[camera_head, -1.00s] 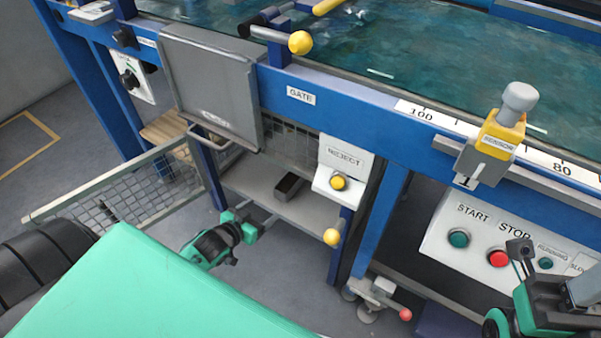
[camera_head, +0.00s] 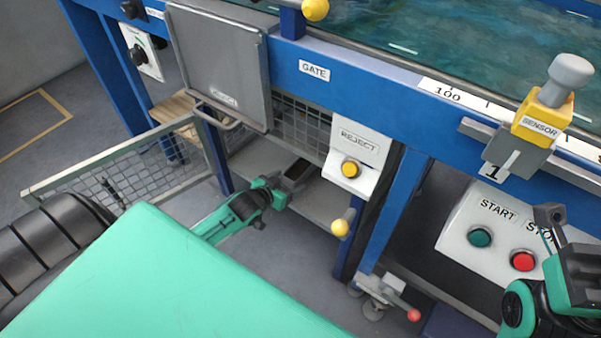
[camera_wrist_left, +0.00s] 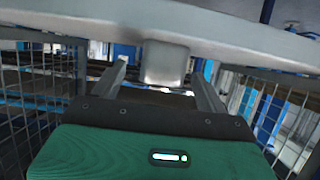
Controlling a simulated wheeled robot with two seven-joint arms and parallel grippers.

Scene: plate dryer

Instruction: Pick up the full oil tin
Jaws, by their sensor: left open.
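A small dark open-topped tin (camera_head: 298,170) sits on the grey shelf under the machine in the head view. I cannot see its contents. My left gripper (camera_head: 283,187) is at the tin's near side, with its fingertips partly hidden. In the left wrist view its two fingers (camera_wrist_left: 160,70) are apart. A short grey cylinder (camera_wrist_left: 165,64) shows between them under a pale grey surface; I cannot tell whether it is part of the tin. My right gripper (camera_head: 550,218) is at the right edge, in front of the button panel, its jaws unclear.
The grey shelf (camera_head: 262,160) lies behind a blue leg (camera_head: 398,205). A mesh guard (camera_head: 135,180) stands left. A yellow-knobbed lever (camera_head: 341,227) and the reject box (camera_head: 352,160) are right of my left gripper. A red-tipped clamp (camera_head: 390,292) sits lower right.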

